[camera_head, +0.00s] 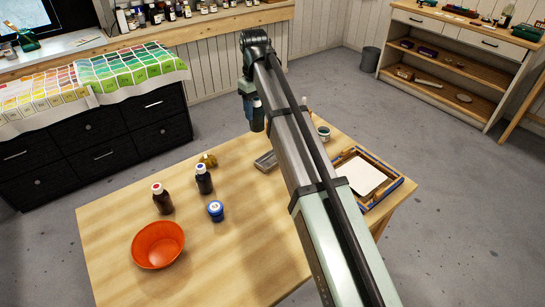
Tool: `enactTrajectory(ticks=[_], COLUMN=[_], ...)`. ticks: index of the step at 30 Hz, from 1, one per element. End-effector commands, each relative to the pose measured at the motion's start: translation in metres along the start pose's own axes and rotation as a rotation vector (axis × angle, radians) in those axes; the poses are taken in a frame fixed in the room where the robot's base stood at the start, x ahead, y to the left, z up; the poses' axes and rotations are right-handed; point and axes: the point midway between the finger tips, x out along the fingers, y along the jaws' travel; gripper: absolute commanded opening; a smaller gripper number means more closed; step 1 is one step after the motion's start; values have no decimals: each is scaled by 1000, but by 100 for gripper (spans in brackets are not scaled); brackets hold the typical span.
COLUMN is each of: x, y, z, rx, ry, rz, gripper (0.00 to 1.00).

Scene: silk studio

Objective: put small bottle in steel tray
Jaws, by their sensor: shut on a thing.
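My gripper (256,100) hangs above the far edge of the table, partly hidden by my arm. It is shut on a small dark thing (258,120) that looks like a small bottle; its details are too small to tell. The grey steel tray (264,162) lies on the table, below and nearer than my gripper; my arm hides its right part. A brown bottle with a red and white cap (162,200) and a dark bottle with a pale cap (204,181) stand upright on the table, left of the tray.
An orange bowl (158,245), a blue jar (216,211) and a small ochre object (208,160) are on the wooden table (255,265). Right of my arm are a green-topped jar (323,133) and a wooden frame with a white sheet (364,176). The front middle is clear.

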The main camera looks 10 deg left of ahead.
Motion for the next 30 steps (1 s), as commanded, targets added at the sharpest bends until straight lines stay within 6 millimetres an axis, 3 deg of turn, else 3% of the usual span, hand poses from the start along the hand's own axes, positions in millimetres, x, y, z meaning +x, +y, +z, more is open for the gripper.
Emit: enactTrajectory(ticks=[3,7,15,23,30], x=[0,0,40,61,97], y=[27,48,45,45,44], z=[13,24,23,22,23], rx=[38,68,64,63,63], ry=[0,0,-2,-1,-2], rz=[0,0,-1,0,-1], gripper=[18,18,18,18,18])
